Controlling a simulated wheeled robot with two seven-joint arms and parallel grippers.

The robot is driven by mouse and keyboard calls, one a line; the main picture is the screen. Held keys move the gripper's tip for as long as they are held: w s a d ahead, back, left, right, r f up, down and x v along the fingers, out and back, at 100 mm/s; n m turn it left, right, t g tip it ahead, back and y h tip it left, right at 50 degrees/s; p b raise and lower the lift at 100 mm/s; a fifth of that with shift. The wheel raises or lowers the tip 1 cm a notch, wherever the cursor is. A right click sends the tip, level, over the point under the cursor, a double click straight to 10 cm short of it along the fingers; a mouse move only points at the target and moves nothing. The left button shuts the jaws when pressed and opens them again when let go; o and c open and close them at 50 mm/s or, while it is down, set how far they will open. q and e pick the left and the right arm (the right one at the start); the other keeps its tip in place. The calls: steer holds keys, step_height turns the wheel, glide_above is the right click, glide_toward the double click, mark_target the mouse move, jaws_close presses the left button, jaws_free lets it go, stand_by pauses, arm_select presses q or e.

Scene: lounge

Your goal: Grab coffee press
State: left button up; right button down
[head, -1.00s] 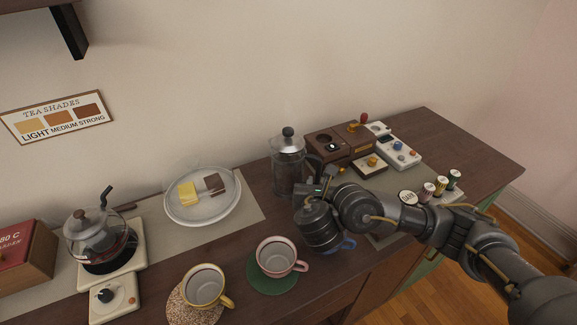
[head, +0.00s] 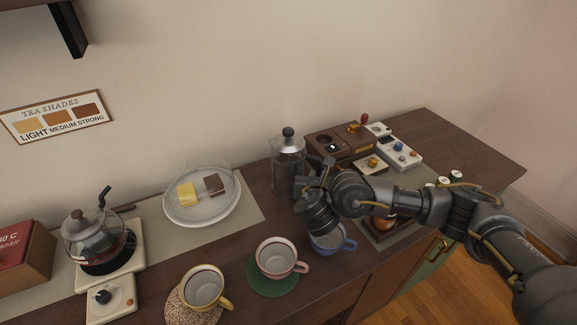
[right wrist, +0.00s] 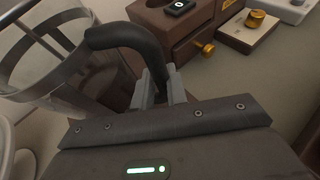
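The coffee press (head: 288,165), a glass cylinder in a metal frame with a black knob, stands upright on the counter against the back wall. Its black curved handle (right wrist: 128,38) points right, and its glass body (right wrist: 55,60) fills the upper left of the right wrist view. My right gripper (right wrist: 159,86) has its two grey fingers close together on either side of the handle's lower part, with the handle filling the gap. In the head view this gripper (head: 322,175) is just right of the press, partly hidden by its own wrist. My left gripper is out of view.
A blue cup (head: 328,240) sits under my right wrist. Pink (head: 276,262) and yellow (head: 203,290) cups stand in front. A plate (head: 205,215) under a clear dome is left of the press. A brown wooden box (head: 340,145) stands close behind the gripper.

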mark_target(318, 168)
stand_by(0.4)
steer(key=shift+r, duration=0.45)
step_height(318, 168, up, 3)
steer(key=shift+f+p, duration=0.2)
steer(key=shift+p, duration=0.55)
steer(key=s+r+p, duration=0.2)
steer(key=s+r, duration=0.1)
steer(key=shift+r, duration=0.2)
steer(key=d+r+p+v, duration=0.1)
steer(key=d+p+v, duration=0.1)
steer(key=p+v, duration=1)
steer(key=p, duration=0.4)
steer(key=shift+d+r, duration=0.25)
steer(key=shift+r, duration=0.15)
